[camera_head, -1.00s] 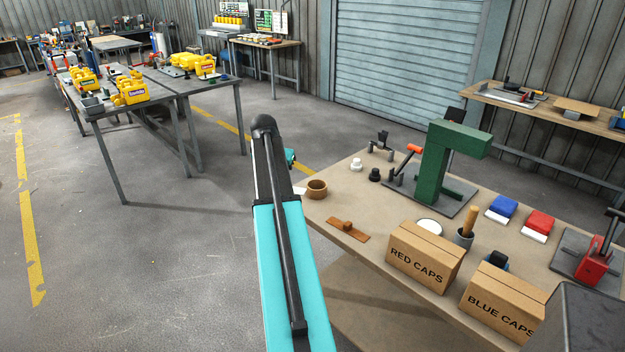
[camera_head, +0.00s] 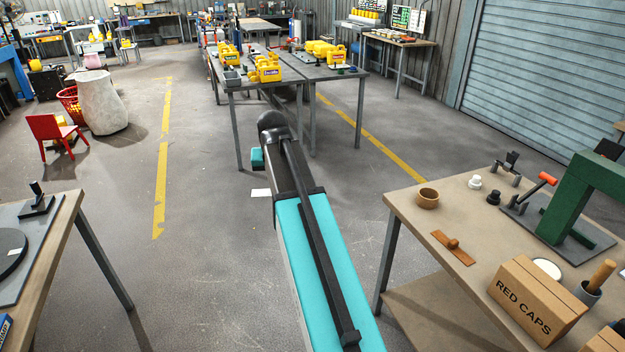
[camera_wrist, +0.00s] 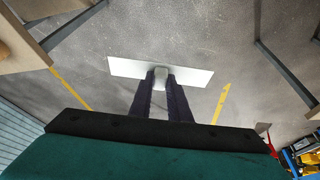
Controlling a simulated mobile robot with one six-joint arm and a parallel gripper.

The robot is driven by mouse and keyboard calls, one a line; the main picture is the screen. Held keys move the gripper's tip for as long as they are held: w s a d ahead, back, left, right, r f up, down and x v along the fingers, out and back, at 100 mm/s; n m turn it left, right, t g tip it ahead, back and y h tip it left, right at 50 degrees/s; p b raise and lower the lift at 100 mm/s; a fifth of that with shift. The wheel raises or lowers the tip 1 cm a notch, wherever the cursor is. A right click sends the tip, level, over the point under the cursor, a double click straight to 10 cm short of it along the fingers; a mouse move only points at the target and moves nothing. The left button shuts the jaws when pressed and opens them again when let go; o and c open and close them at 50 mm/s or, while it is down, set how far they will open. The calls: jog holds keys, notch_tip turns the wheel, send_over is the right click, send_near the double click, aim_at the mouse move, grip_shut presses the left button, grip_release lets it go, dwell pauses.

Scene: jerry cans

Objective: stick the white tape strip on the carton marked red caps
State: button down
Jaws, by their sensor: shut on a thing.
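The white tape strip (camera_wrist: 120,67) is a flat white rectangle held crosswise at the tips of my gripper (camera_wrist: 160,80), which is shut on it. The strip also shows in the head view (camera_head: 261,193) as a small white patch beside my arm, with open floor behind it. My fingers are hidden by my arm in the head view. The carton marked red caps (camera_head: 541,293) is a brown closed box on the wooden bench at the lower right, well apart from the strip.
The bench (camera_head: 415,212) also holds a brown cup (camera_head: 428,198), a wooden-handled tool (camera_head: 453,247) and a green press (camera_head: 575,205). Another table (camera_head: 62,215) stands at the left. Open floor lies between them. A far table holds yellow cans (camera_head: 268,71).

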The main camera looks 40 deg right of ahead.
jog(key=a+r+n+y, duration=0.2)
jog(key=a+n, duration=0.4)
jog(key=a, duration=1.8)
jog(key=shift+s+a+t, duration=0.3)
jog(key=shift+a+t, duration=0.05)
jog(key=shift+t, duration=0.05)
jog(key=shift+r, duration=0.1)
